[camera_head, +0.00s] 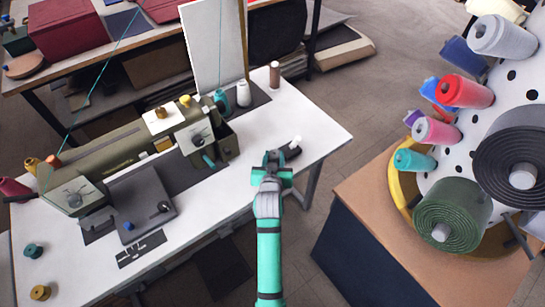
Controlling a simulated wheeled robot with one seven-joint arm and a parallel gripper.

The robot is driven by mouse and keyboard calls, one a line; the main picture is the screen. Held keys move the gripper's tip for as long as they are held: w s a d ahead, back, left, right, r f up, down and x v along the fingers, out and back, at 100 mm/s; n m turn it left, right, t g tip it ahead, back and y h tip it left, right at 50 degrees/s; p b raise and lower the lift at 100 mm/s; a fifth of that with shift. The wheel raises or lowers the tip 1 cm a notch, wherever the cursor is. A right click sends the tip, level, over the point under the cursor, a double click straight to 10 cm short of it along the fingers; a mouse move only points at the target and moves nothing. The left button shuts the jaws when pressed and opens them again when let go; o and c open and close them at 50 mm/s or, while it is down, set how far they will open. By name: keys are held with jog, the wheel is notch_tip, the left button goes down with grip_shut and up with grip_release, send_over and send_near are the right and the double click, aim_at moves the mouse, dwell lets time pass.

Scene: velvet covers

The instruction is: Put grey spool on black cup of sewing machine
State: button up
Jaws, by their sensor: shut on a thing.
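The olive-green sewing machine (125,150) stands on the white table, its right end near the middle of the view. A dark, open cup-like holder (226,140) is at that right end. My gripper (274,159) is over the right part of the table, right of the holder and apart from it. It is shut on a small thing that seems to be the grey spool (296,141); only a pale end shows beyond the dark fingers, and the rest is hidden.
A white spool (243,93), a teal spool (221,99) and a brown spool (275,74) stand behind the machine's right end. A white board (215,45) rises there. A pegboard (480,125) with large thread rolls is at right. Bare tabletop (320,125) lies right of my gripper.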

jog(key=shift+f, duration=0.15)
jog(key=o, duration=1)
